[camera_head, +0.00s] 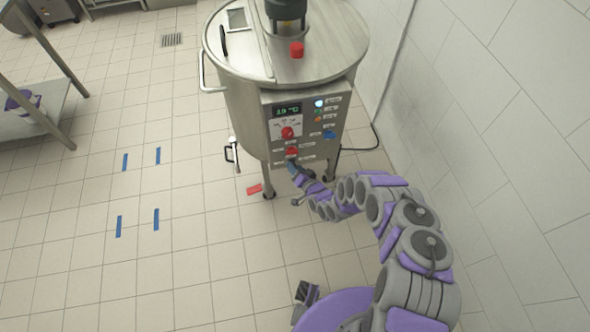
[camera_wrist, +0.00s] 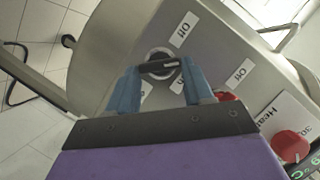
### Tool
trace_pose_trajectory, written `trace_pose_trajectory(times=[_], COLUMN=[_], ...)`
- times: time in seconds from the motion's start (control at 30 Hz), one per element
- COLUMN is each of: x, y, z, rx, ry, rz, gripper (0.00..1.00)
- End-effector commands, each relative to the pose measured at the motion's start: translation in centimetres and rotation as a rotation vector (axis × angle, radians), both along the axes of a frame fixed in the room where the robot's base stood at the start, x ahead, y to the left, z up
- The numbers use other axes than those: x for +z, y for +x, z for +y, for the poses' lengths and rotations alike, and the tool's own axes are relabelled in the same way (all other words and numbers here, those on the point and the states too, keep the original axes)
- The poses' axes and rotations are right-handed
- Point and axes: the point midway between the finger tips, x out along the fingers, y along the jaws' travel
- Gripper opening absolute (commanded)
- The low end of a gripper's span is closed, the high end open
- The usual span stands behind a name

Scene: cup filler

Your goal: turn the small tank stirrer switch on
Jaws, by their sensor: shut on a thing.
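The small tank (camera_head: 240,110) is a steel vessel on legs with a control panel (camera_head: 274,122) on its front. In the wrist view, a black rotary switch (camera_wrist: 160,67) with a pale ring sits on the panel. The blue fingers of my gripper (camera_wrist: 160,80) are on either side of the switch and shut on it. In the head view my gripper (camera_head: 293,167) is at the panel's lower edge, hiding the switch.
A red knob (camera_head: 291,152) is just above my gripper, and a red dial (camera_head: 287,132) is higher, below the display (camera_head: 287,110). A blue knob (camera_head: 329,134) is at the right. A tiled wall (camera_head: 500,130) stands at right; the floor at left is open.

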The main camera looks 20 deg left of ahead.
Motion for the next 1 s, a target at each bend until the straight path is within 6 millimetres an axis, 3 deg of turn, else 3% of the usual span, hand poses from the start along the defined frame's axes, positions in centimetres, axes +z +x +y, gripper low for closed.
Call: trace_pose_trajectory(times=[0.83, 0.87, 1.0], x=[-0.47, -0.47, -0.41], y=[0.11, 0.12, 0.13], z=[-0.54, -0.55, -0.46], rx=[-0.008, -0.008, -0.006], ry=[0.104, 0.104, 0.105], rz=[0.072, 0.072, 0.071], gripper=[0.21, 0.54, 0.67])
